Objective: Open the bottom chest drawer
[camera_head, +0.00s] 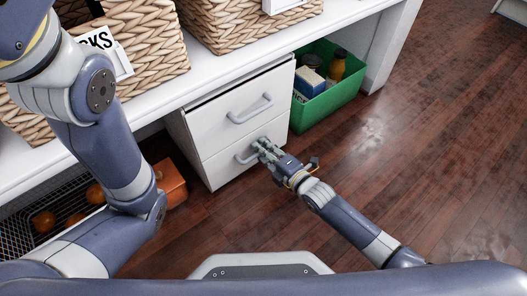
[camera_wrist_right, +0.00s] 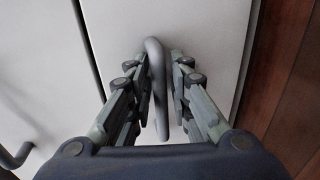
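The white chest (camera_head: 193,145) stands under the counter with two drawer fronts. The bottom drawer (camera_head: 222,170) looks flush with the top drawer (camera_head: 225,108), so it appears shut. The bottom drawer's grey handle (camera_head: 243,158) is partly hidden by my right gripper (camera_head: 262,149). In the right wrist view, the handle (camera_wrist_right: 156,75) lies between the two fingers of the right gripper (camera_wrist_right: 161,75). The fingers are apart on either side of it, with a narrow gap showing on the right. My left arm is at the left, but its gripper is out of view.
A green crate (camera_head: 326,107) with bottles and boxes stands right of the chest. An orange box (camera_head: 172,183) and a dark wire basket (camera_head: 75,190) are at its left. Wicker baskets (camera_head: 150,45) stand on the white counter (camera_head: 215,70). The wooden floor (camera_head: 420,150) at right is clear.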

